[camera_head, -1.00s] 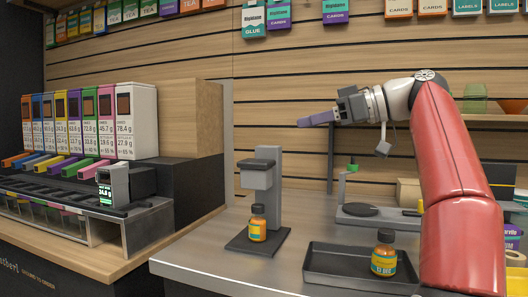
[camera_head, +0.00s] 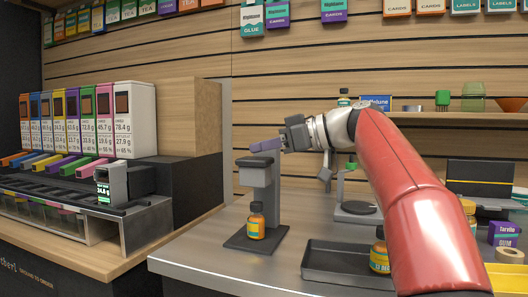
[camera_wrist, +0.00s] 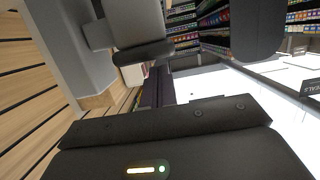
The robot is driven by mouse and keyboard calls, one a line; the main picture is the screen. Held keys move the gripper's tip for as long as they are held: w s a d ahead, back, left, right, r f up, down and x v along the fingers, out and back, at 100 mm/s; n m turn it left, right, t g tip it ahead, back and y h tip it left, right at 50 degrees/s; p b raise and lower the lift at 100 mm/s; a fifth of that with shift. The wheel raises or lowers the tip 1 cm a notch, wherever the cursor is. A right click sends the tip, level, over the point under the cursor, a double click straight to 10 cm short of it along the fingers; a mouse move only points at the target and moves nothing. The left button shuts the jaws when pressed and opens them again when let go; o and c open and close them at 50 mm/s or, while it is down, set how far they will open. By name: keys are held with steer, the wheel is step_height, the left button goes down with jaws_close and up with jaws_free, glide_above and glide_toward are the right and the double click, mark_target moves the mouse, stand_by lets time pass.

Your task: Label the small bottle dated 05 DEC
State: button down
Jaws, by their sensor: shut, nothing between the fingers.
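A small orange bottle (camera_head: 256,221) with a dark cap and a blue-green label stands upright on the dark base of a grey press (camera_head: 262,178), below its head. A second orange bottle (camera_head: 379,258) stands in the dark tray (camera_head: 325,262), partly hidden behind my arm. The dates on both labels are too small to read. My gripper (camera_head: 256,147) is shut and empty, just above the press head, fingers pointing left. I cannot tell if it touches the head. In the wrist view, a grey block with a dark lower edge, seemingly the press (camera_wrist: 140,30), is close to the fingers.
Candy dispensers (camera_head: 80,120) and a small scale display (camera_head: 104,185) stand on the left counter. A dark round-plate device (camera_head: 357,209) is behind the tray. A purple box (camera_head: 503,235) and a tape roll (camera_head: 509,256) sit at right. The counter in front of the press is clear.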

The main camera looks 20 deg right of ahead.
mark_target(267, 172)
steer(key=shift+f, duration=0.4)
step_height(267, 172, down, 5)
steer(key=b, duration=0.5)
steer(key=shift+r, duration=0.15)
stand_by(0.4)
